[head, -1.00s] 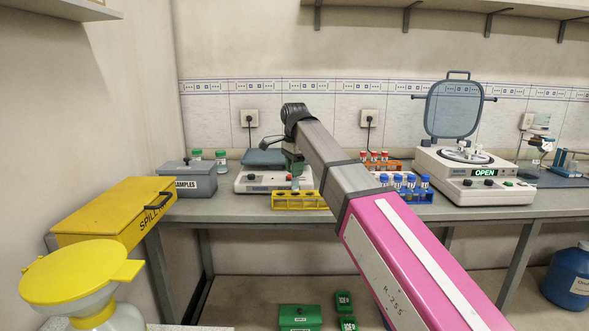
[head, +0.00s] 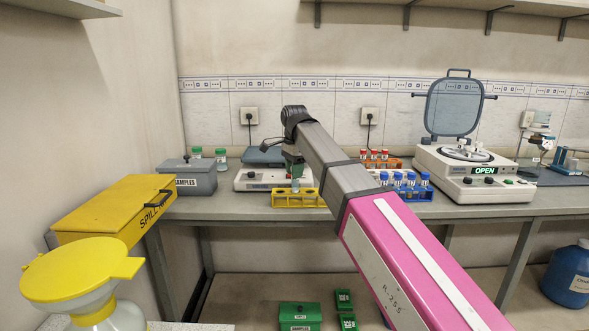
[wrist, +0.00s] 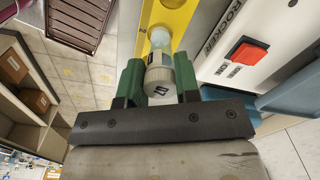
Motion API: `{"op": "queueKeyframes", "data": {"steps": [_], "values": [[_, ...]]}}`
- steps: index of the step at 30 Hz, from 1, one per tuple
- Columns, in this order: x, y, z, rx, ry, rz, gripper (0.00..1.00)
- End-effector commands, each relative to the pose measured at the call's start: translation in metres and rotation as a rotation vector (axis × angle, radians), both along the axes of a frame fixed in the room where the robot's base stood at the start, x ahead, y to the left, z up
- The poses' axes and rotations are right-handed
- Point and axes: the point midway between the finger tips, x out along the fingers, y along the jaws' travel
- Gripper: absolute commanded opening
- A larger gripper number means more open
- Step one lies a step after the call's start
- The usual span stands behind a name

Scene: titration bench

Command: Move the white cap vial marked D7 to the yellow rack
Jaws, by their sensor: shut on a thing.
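My gripper (head: 295,171) is shut on a white-capped vial (head: 295,185). In the wrist view the vial's ribbed white cap (wrist: 158,82) sits between the two green fingers (wrist: 158,72), with its clear body pointing away. A dark mark shows on the cap, too small to read surely. The yellow rack (head: 297,201) stands at the front of the bench, directly below the gripper. In the wrist view the yellow rack (wrist: 178,14) lies beyond the vial's lower end. I cannot tell whether the vial's bottom has entered a hole.
A white rocker device (head: 250,181) stands just behind the yellow rack. The blue rack (head: 412,196) with blue-capped vials and an orange rack with red-capped vials are to the right. A grey samples box (head: 190,180) and green-capped vials are to the left. The open centrifuge (head: 480,180) is farther right.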

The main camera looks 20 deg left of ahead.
Motion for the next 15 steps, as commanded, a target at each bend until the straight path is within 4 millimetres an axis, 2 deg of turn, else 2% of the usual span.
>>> {"op": "queueKeyframes", "data": {"steps": [15], "values": [[0.0, 0.0, -0.015, 0.0, 0.0, 0.0, 0.08]]}}
